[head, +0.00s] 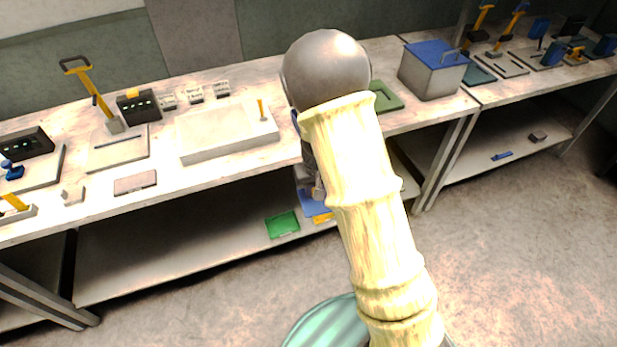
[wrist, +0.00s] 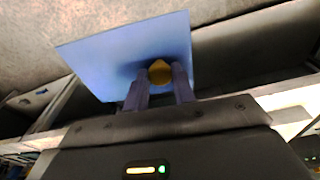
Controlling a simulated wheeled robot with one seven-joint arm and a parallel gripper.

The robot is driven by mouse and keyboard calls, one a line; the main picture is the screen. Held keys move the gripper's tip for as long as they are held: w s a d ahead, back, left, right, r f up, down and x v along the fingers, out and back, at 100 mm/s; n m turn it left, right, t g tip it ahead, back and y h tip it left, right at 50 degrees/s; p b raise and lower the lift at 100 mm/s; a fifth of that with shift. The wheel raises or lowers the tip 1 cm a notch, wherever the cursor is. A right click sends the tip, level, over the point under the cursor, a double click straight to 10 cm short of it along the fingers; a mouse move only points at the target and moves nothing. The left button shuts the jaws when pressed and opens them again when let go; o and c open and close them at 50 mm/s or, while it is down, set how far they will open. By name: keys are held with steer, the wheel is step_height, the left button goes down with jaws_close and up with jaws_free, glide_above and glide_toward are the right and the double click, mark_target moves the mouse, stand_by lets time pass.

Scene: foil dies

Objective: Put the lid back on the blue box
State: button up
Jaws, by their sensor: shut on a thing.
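A flat blue square lid (wrist: 100,58) with a round yellow knob (wrist: 160,70) fills the upper middle of the wrist view. My gripper (wrist: 159,82) is shut on the knob, one finger on either side. In the head view the blue lid (head: 311,204) shows partly below my arm, by the lower shelf; my arm hides most of the gripper. Whether the lid touches the shelf cannot be told. No open blue box can be made out.
A green flat piece (head: 282,224) lies on the lower shelf (head: 170,255). An orange piece (head: 322,218) shows beside the lid. The bench above holds a pale block (head: 228,133), a dark green plate (head: 386,97) and several tools. Open floor lies in front.

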steer(key=w+d+f+m, duration=0.1)
steer(key=d+f+m, duration=0.1)
steer(key=d+f, duration=0.5)
steer(key=shift+w+d, duration=0.4)
steer(key=shift+d, duration=0.2)
steer(key=shift+f, duration=0.1)
